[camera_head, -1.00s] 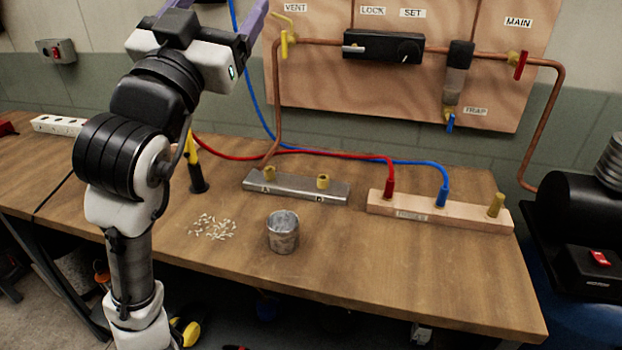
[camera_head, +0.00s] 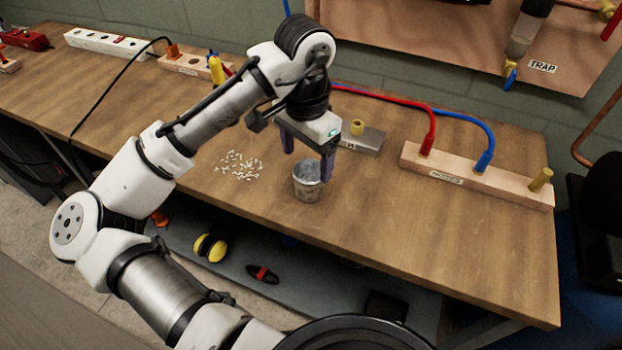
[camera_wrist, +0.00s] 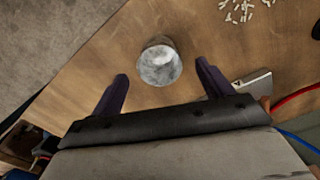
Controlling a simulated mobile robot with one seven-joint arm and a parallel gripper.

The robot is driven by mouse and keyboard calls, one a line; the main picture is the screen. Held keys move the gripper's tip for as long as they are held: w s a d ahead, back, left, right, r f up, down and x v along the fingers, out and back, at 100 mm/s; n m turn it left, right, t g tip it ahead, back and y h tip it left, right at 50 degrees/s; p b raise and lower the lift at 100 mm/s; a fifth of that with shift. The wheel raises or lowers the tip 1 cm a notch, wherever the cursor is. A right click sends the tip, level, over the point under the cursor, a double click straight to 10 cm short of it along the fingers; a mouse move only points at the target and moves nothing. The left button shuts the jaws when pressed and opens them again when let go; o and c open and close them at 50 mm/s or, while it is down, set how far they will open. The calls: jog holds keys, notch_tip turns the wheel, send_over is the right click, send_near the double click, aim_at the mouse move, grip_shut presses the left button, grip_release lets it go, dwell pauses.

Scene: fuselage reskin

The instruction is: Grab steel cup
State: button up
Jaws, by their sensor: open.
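The steel cup (camera_head: 307,184) stands upright on the wooden workbench near its front edge, grey and mottled, and looks empty. My gripper (camera_head: 307,162) is open above and just behind the cup, with its purple fingers pointing down. In the wrist view the cup (camera_wrist: 159,64) lies ahead of my gripper (camera_wrist: 160,84), roughly centred between the two spread fingers. The fingers do not appear to touch it. In the head view the right finger comes close to the cup's rim.
Small white pieces (camera_head: 239,165) lie scattered left of the cup. A metal block (camera_head: 362,140) sits behind it, and a wooden block (camera_head: 476,176) with red and blue hoses stands to the right. The bench (camera_head: 420,235) is clear at front right.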

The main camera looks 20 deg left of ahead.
aim_at(309, 183)
notch_tip(309, 183, down, 8)
jog(key=shift+w+d+f+p, duration=0.1)
jog(key=shift+w+d+p, duration=0.05)
jog(key=shift+p, duration=0.5)
jog(key=c, duration=1.1)
